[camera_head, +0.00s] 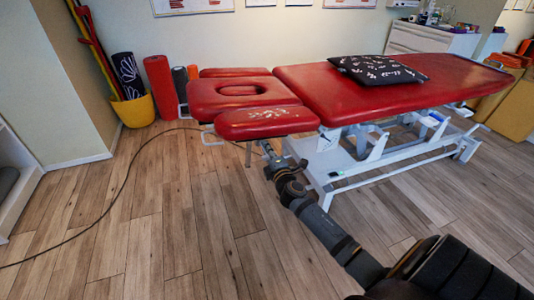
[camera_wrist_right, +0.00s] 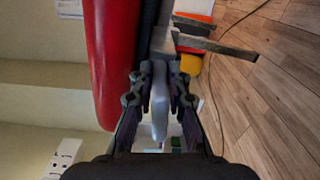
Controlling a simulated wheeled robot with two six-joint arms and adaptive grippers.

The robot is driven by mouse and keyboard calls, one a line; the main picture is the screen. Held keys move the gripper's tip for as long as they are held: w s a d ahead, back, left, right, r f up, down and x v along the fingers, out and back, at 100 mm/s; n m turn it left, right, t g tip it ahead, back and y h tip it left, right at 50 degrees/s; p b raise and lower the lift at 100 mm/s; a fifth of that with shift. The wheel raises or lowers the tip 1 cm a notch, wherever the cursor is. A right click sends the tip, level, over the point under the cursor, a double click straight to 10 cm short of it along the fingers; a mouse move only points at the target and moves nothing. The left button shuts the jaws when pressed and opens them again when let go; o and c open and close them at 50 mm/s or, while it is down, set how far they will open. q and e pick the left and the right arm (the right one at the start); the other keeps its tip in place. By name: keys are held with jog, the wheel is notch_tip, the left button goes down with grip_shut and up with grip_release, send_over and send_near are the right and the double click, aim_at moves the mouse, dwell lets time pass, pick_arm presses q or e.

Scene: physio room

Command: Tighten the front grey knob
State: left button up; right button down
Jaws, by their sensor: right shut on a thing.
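The red treatment table (camera_head: 350,95) stands across the head view, with its face-hole headrest (camera_head: 215,100) at the left end and a red armrest pad (camera_head: 262,123) in front. My right arm reaches from the lower right to just under this pad. My right gripper (camera_head: 272,156) is small and partly hidden there. In the right wrist view the gripper (camera_wrist_right: 160,84) is shut on a light grey knob (camera_wrist_right: 159,118), a long narrow handle between both fingers, beside the red pad (camera_wrist_right: 112,55). The knob's far end is hard to make out. My left gripper is not in view.
A dark patterned cushion (camera_head: 377,70) lies on the table. The table's white frame (camera_head: 345,165) stands close right of my gripper. A black cable (camera_head: 128,178) crosses the floor. A yellow bucket (camera_head: 134,110) and rolls stand at the wall.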

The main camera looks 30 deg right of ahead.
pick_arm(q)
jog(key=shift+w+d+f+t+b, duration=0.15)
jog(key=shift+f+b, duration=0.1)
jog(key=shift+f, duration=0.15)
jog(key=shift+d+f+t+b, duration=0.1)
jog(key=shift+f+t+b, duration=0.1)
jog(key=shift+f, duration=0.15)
pick_arm(e)
jog(key=shift+f+m, duration=0.15)
jog(key=shift+m, duration=0.85)
jog(key=c, duration=1.3)
grip_release()
jog(key=shift+c, duration=0.2)
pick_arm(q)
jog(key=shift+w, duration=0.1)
pick_arm(e)
jog(key=shift+s, duration=0.1)
jog(key=shift+s, duration=0.3)
jog(key=v, duration=0.7)
jog(key=shift+s+a, duration=0.1)
jog(key=shift+s, duration=0.1)
